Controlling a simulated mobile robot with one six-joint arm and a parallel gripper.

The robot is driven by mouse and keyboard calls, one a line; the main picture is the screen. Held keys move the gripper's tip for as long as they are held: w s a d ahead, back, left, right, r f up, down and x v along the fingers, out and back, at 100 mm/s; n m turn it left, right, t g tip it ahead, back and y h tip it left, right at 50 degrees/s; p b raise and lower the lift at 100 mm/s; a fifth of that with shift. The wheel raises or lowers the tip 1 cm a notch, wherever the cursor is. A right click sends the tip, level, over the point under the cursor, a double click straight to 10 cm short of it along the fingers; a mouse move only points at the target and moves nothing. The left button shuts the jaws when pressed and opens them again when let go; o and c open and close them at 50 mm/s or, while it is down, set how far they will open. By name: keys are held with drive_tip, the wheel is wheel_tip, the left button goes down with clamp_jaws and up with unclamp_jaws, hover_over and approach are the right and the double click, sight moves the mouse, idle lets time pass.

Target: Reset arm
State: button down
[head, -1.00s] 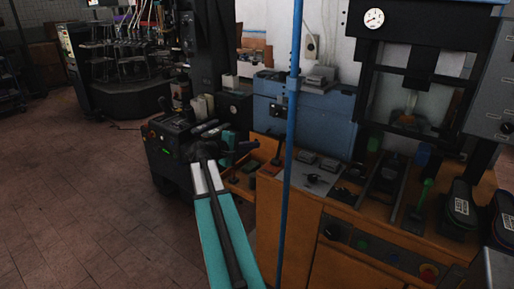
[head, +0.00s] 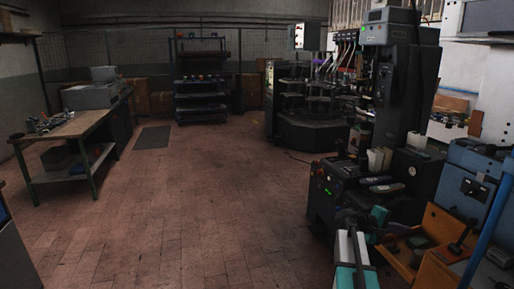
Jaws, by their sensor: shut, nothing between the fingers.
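My arm rises from the bottom of the head view as a teal link with pale side plates and a dark joint at its far end. Past that joint, small teal and black parts lead right to my gripper (head: 405,231), which is small and dark in the picture. It is shut and empty. It shows in front of an orange-brown bench (head: 440,262), to the right of a dark control box (head: 345,188). I cannot tell how far it is from either.
A dark machine (head: 397,85) stands behind the control box. A blue cabinet (head: 472,190) and blue pole (head: 490,235) are at right. A wooden workbench (head: 70,128) stands at left, a blue shelf rack (head: 200,85) at the back. The tiled floor (head: 200,190) between is clear.

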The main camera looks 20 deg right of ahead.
drive_tip(key=a+f+n+t+y, duration=0.1)
drive_tip(key=a+f+n+y, duration=0.1)
drive_tip(key=a+f, duration=1.25)
drive_tip(key=a+f+n+y, duration=0.25)
drive_tip(key=a+f, duration=0.85)
drive_tip(key=f, duration=0.7)
drive_tip(key=s+a+f+m+g+y, duration=0.1)
drive_tip(key=s+a+f+y, duration=0.2)
drive_tip(key=s+a+f, duration=0.3)
drive_tip(key=s+a+f+m+g+y, duration=0.2)
drive_tip(key=s+a+f, duration=0.3)
drive_tip(key=s+a, duration=0.7)
drive_tip(key=s+a+f+m+g+y, duration=0.1)
drive_tip(key=s+a+f+y, duration=0.4)
drive_tip(key=s+a, duration=0.4)
drive_tip(key=a+f, duration=0.1)
drive_tip(key=a, duration=0.2)
drive_tip(key=shift+f+g, duration=0.3)
drive_tip(key=shift+f, duration=0.05)
drive_tip(key=shift+m, duration=0.25)
